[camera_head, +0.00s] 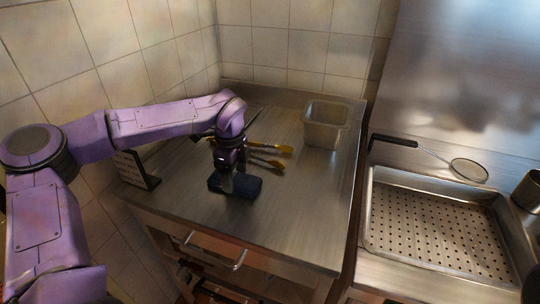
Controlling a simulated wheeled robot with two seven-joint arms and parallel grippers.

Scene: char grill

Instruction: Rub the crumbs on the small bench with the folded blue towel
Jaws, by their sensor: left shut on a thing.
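The small bench (290,215) is a steel-topped table in the middle of the head view. The folded blue towel (247,187) is a dark blue pad on the bench top, left of the middle. My left gripper (234,180) points down and is shut on the towel. The towel appears to rest on the bench surface. I cannot make out any crumbs; the gripper and towel may hide some. My right gripper is not in view.
Brushes with yellowish heads (282,149) lie just behind the towel. A steel container (325,126) stands at the back right. A dark stand (139,171) is at the left edge. A perforated tray (435,225) and a strainer (468,170) are at right. The bench's front right is clear.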

